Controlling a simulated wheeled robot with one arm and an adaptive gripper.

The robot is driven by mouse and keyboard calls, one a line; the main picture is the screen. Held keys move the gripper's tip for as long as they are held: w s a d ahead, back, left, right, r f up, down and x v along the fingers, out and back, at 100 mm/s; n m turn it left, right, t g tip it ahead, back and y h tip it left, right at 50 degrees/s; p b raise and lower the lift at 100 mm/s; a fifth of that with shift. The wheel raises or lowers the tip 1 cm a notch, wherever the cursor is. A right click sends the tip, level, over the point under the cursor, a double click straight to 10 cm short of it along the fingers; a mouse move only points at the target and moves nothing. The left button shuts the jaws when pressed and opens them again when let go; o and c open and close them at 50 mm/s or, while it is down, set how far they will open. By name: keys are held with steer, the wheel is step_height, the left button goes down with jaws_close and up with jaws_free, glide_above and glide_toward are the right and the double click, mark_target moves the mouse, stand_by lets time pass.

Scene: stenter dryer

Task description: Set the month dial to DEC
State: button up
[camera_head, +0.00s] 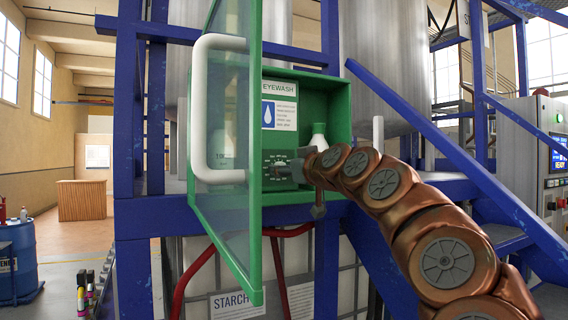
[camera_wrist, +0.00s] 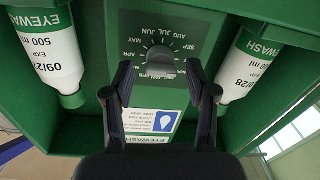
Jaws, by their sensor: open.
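The month dial (camera_wrist: 160,56) is a round dark knob on a grey panel inside the green eyewash cabinet (camera_head: 340,105). Printed months ring it; APR, MAY, JUN, JUL, AUG and SEP show, while the lower labels are partly hidden or too small. I cannot read which month it points to. My gripper (camera_wrist: 160,76) is open and empty, its two fingertips apart just in front of the dial's lower edge, one on each side.
The cabinet's clear door (camera_head: 228,150) stands open, with a white handle (camera_head: 200,110). Eyewash bottles (camera_wrist: 48,50) (camera_wrist: 250,62) flank the dial on both sides, close to the fingers. An eyewash sign (camera_head: 279,106) is on the back wall. Blue frame beams (camera_head: 128,160) surround the cabinet.

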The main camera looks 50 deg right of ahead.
steer(key=shift+w+d, duration=0.15)
steer(key=shift+w, duration=0.5)
jaws_close()
steer(key=shift+m+b, duration=0.3)
steer(key=shift+m, duration=0.1)
